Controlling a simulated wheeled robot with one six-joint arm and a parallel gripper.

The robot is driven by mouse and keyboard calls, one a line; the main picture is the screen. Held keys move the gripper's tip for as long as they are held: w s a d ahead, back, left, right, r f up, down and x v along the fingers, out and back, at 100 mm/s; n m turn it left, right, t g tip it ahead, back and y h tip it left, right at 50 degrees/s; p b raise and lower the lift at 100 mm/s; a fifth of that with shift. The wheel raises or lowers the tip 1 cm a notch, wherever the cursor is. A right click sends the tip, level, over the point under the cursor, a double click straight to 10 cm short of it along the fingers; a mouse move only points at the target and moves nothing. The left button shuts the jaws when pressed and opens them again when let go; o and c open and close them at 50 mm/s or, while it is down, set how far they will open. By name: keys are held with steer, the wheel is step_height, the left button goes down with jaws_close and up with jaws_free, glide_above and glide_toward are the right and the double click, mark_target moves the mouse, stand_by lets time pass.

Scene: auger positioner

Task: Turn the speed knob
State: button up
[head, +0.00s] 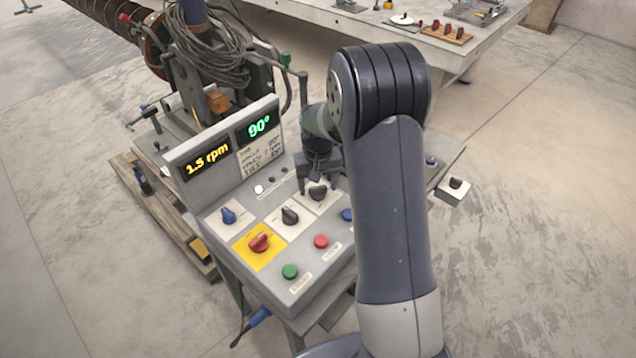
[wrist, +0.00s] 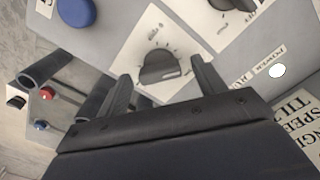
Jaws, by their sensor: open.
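A black knob (head: 318,191) with a ring of scale marks sits on a white plate at the panel's upper right. In the wrist view the same knob (wrist: 160,67) shows between and just beyond my fingertips. My gripper (wrist: 161,78) is open, with one finger on each side of the knob and no clear contact. In the head view my gripper (head: 318,172) is just above this knob, partly hidden by my arm. A second black knob (head: 290,215) sits beside it. The plate labels are too small to read, so I cannot tell which is the speed knob.
The panel (head: 215,200) also carries a blue knob (head: 229,215), a red knob (head: 259,242), and green (head: 290,271) and red (head: 321,241) buttons. The displays read 1.5 rpm (head: 208,159) and 90° (head: 259,125). A small switch box (head: 453,192) stands to the right.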

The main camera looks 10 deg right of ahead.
steer(key=shift+c, duration=0.4)
steer(key=c, duration=0.9)
steer(key=m+b, duration=0.1)
steer(key=m, duration=0.1)
steer(key=shift+m, duration=0.4)
steer(key=shift+m+b, duration=0.55)
steer(key=shift+m, duration=0.75)
steer(key=o, duration=1)
